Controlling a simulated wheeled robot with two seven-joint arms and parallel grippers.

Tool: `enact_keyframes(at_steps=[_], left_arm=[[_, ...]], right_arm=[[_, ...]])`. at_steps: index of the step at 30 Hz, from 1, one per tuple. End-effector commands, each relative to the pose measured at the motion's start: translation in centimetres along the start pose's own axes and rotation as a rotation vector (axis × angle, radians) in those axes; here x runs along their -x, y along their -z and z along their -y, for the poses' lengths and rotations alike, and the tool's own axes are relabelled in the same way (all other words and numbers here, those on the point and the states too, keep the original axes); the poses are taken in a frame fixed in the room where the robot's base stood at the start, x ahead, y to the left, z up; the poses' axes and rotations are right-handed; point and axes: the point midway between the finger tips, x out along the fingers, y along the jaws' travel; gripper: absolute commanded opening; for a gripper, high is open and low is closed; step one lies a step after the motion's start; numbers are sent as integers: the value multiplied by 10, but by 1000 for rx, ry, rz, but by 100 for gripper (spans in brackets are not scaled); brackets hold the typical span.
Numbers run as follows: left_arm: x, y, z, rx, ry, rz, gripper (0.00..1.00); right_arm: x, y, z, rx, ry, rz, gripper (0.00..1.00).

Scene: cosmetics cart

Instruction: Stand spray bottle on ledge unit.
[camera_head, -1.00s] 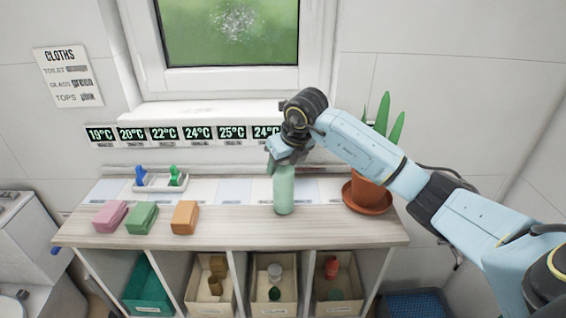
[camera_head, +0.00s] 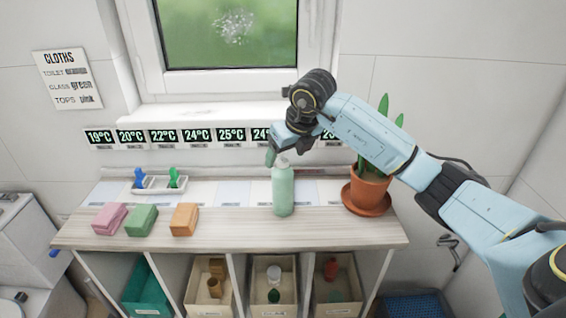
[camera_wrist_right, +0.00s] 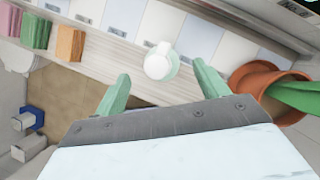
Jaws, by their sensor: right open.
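A pale green spray bottle (camera_head: 283,190) with a white top stands upright on the wooden top of the ledge unit (camera_head: 130,240). My right gripper (camera_head: 278,155) is just above and behind the bottle's top. In the right wrist view the open green fingers (camera_wrist_right: 165,92) are spread wide, and the bottle (camera_wrist_right: 160,62) stands beyond the tips, between them and apart from both. My left gripper is in no view.
Pink, green and orange sponge blocks (camera_head: 142,219) stand at the left of the top. A small white tray (camera_head: 158,184) with blue and green items is behind them. A potted plant (camera_head: 367,195) stands close to the right of the bottle. Several bins (camera_head: 273,310) fill the shelves below.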

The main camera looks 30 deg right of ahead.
Motion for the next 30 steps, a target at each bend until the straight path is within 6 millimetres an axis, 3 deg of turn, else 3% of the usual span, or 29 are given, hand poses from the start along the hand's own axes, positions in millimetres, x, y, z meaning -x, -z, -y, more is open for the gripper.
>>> enact_keyframes(at_steps=[6,12,30], left_arm=[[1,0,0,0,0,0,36],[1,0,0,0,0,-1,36],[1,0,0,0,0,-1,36]], right_arm=[[46,0,0,1,3,3,73],[67,0,0,0,0,1,73],[70,0,0,0,0,-1,73]])
